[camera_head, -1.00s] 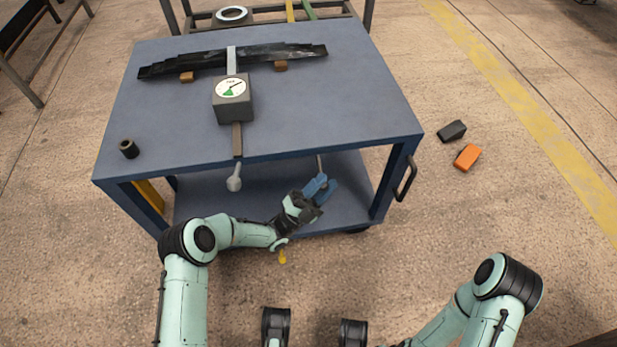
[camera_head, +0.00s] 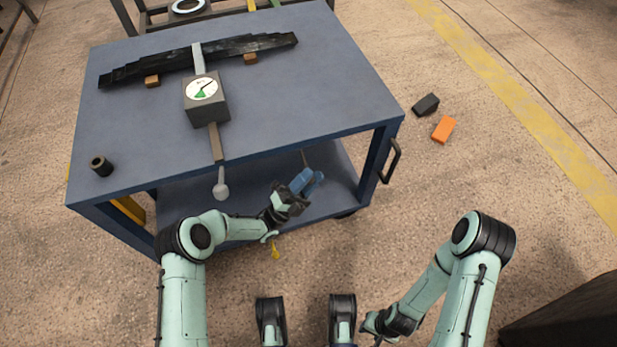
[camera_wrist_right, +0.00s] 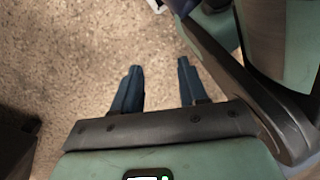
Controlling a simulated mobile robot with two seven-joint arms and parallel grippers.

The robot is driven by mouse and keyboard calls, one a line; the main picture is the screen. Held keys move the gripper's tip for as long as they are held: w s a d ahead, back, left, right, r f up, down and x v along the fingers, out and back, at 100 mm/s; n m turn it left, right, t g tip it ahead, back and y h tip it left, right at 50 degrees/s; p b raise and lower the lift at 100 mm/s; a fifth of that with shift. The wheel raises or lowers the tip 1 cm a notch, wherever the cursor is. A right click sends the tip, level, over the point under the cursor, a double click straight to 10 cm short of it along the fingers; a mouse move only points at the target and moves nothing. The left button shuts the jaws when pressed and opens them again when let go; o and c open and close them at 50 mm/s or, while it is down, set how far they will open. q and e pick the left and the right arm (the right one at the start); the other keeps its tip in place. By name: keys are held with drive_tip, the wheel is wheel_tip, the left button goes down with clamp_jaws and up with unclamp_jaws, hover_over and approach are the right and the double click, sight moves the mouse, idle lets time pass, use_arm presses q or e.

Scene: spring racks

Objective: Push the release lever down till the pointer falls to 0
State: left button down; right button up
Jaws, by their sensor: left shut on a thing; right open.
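A gauge box (camera_head: 207,107) with a round white dial (camera_head: 202,88) stands on the blue cart. Its dark pointer slants to the upper right, away from the green patch; the numbers are too small to read. The release lever (camera_head: 216,145) runs from the box over the cart's front edge and ends in a pale grey knob (camera_head: 221,191). My left gripper (camera_head: 308,180) is right of the knob and apart from it. It is shut on a thin rod-like thing (camera_head: 304,157), mostly hidden. My right gripper (camera_wrist_right: 160,68) is open and empty above the floor.
A black leaf spring (camera_head: 240,50) lies on the cart top (camera_head: 310,95) against two brown blocks. A dark cylinder (camera_head: 101,166) stands at its left corner. A black block (camera_head: 426,105) and an orange block (camera_head: 444,129) lie on the floor right.

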use_arm(q)
drive_tip(key=shift+w+a+f+t, duration=0.1)
drive_tip(key=shift+f+t, duration=0.1)
drive_tip(key=shift+t, duration=0.1)
drive_tip(key=c, duration=0.8)
unclamp_jaws()
drive_tip(key=shift+c, duration=0.2)
drive_tip(key=shift+r, duration=0.1)
drive_tip(key=p+v, duration=0.1)
drive_tip(key=v, duration=1.2)
drive_tip(key=shift+a, duration=0.2)
use_arm(e)
drive_tip(key=shift+w+a+r+t, duration=0.1)
drive_tip(key=shift+w+r+t, duration=0.1)
drive_tip(key=shift+w+r, duration=0.3)
drive_tip(key=shift+w+a+r+t, duration=0.1)
drive_tip(key=shift+w+r+t, duration=0.1)
drive_tip(key=shift+w, duration=0.5)
